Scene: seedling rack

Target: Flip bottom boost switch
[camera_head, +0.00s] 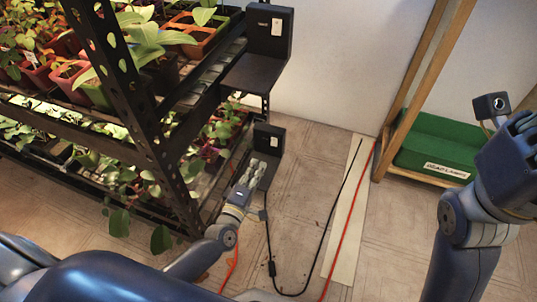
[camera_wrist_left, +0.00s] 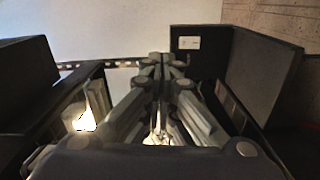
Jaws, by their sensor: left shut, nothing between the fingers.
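The bottom boost switch (camera_head: 274,142) is a small white plate with a rocker on the upright face of the lower black bracket (camera_head: 264,131), at the end of the bottom shelf. In the left wrist view the white switch (camera_wrist_left: 189,43) sits just above and right of the fingertips. My left gripper (camera_head: 254,167) is shut and empty, in front of and slightly below the switch. In the left wrist view its fingertips (camera_wrist_left: 164,58) are close together near the bracket; I cannot tell whether they touch it. A similar upper switch (camera_head: 277,27) sits on the upper bracket.
The black seedling rack (camera_head: 150,140) with potted plants stands at the left. A black cable (camera_head: 325,235) and an orange cord (camera_head: 347,220) run over the tiled floor. A green box (camera_head: 437,145) sits under a wooden frame at right, near my right arm.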

